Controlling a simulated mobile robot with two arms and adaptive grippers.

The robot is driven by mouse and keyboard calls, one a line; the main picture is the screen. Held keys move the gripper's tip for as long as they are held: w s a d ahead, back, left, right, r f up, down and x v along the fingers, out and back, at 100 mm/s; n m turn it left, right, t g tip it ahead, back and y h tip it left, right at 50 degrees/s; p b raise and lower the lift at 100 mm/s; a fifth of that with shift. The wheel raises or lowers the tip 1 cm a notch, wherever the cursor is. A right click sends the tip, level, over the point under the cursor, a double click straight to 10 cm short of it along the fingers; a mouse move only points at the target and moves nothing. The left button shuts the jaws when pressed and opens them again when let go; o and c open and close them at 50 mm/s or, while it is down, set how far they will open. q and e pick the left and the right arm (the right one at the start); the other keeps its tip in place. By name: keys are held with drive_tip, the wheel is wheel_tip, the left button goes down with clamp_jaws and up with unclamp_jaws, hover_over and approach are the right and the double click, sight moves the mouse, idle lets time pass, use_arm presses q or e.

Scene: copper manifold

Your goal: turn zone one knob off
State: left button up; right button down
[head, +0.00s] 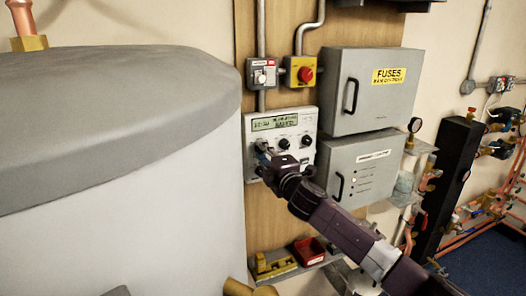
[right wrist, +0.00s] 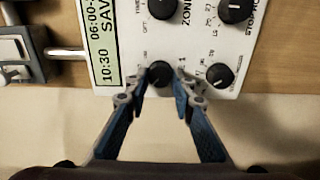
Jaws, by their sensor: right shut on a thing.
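The white control panel (head: 252,125) with a display hangs on the wooden board. In the head view, two of its black knobs show, a middle one (head: 284,143) and a right one (head: 307,141). My right gripper (head: 262,150) is at the panel's left side, below the display, and covers the leftmost knob there. In the right wrist view, the fingers of my right gripper (right wrist: 160,92) are shut around that black knob (right wrist: 160,73), which sits by the panel's edge, near the display (right wrist: 103,45). Its label is partly hidden. My left gripper is not in view.
A large grey tank (head: 120,180) fills the left. A red rotary switch (head: 306,74) and a small switch box (head: 262,72) are above the panel. A fuse box (head: 380,105) and a grey box (head: 375,155) stand close on the right.

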idle(0.3)
drive_tip(key=c, duration=1.7)
unclamp_jaws()
drive_tip(key=shift+o, duration=0.2)
drive_tip(key=v, duration=1.2)
